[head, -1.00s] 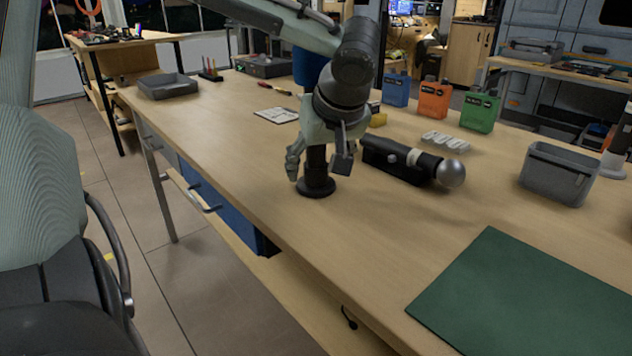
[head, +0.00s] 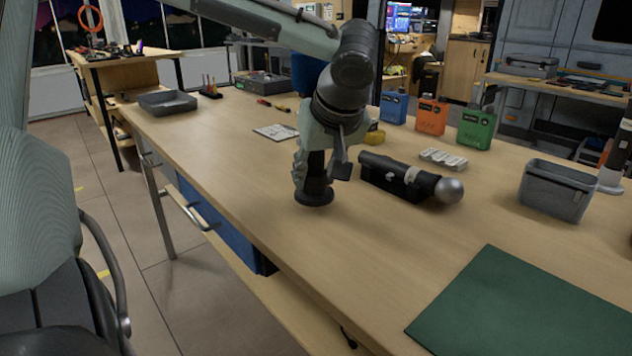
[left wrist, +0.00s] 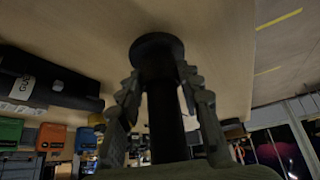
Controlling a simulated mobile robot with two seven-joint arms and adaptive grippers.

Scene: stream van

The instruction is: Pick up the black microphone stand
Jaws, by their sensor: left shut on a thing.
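The black microphone stand (head: 314,194) is upright on the wooden workbench, its round base low at the middle of the head view. My left gripper (head: 317,172) is shut on its post, just above the base. In the left wrist view the stand (left wrist: 163,105) runs between the two fingers of my left gripper (left wrist: 158,88), with its round base at the far end. The upper part of the post is hidden by the gripper in the head view. Whether the base touches the bench cannot be told for certain. My right gripper is not in view.
A black microphone (head: 410,178) with a silver head lies close right of the stand. Blue, orange (head: 431,116) and green boxes stand behind it. A grey bin (head: 556,190) is at right, a green mat (head: 520,305) at front right. Bench around the stand's front is clear.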

